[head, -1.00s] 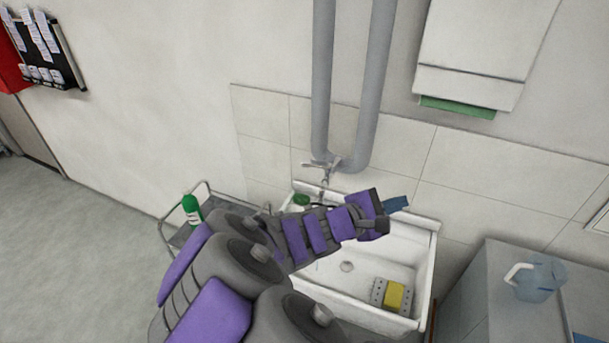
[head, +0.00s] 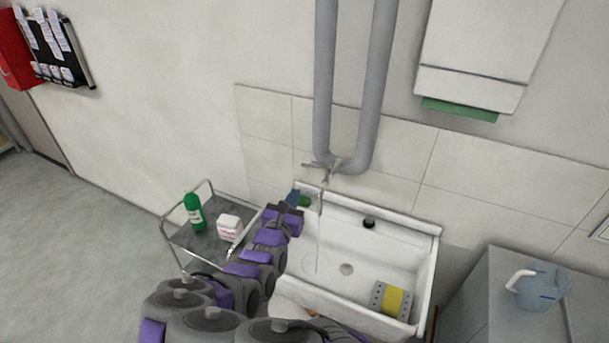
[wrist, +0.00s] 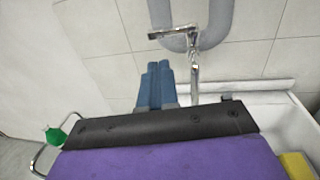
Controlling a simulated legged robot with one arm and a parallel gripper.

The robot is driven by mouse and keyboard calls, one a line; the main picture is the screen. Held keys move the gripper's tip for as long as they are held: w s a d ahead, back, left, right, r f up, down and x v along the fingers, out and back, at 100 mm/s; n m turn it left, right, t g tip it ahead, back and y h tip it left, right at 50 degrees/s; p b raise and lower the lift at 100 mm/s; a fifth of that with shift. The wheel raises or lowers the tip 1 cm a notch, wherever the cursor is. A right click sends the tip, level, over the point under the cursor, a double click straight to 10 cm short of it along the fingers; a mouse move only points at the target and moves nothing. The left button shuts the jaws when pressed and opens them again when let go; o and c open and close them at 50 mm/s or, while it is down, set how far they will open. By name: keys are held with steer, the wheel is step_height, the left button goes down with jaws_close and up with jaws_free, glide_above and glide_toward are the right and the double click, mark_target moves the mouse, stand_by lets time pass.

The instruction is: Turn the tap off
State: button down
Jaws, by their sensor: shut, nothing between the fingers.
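The metal tap (head: 322,170) is on the tiled wall below the grey pipes, and a thin stream of water (head: 317,245) falls from its spout into the white sink (head: 428,262). In the wrist view the tap's crosswise handle (wrist: 173,32) is above and slightly right of my fingertips, and its spout (wrist: 194,85) hangs to their right. My gripper (head: 293,197) is at the sink's back left corner, left of the spout and below the handle. In the wrist view its blue fingers (wrist: 159,68) are shut and empty, apart from the tap.
A metal trolley (head: 200,240) with a green bottle (head: 194,211) and a white-and-pink stack (head: 229,227) stands left of the sink. A yellow sponge (head: 392,300) and a black item (head: 369,221) are in the sink. A blue jug (head: 540,288) stands on the right counter.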

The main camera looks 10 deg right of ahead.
mark_target(316, 165)
steer(key=b+x, duration=0.1)
steer(key=x, duration=1)
steer(key=shift+b, duration=0.4)
steer(key=shift+r, duration=0.1)
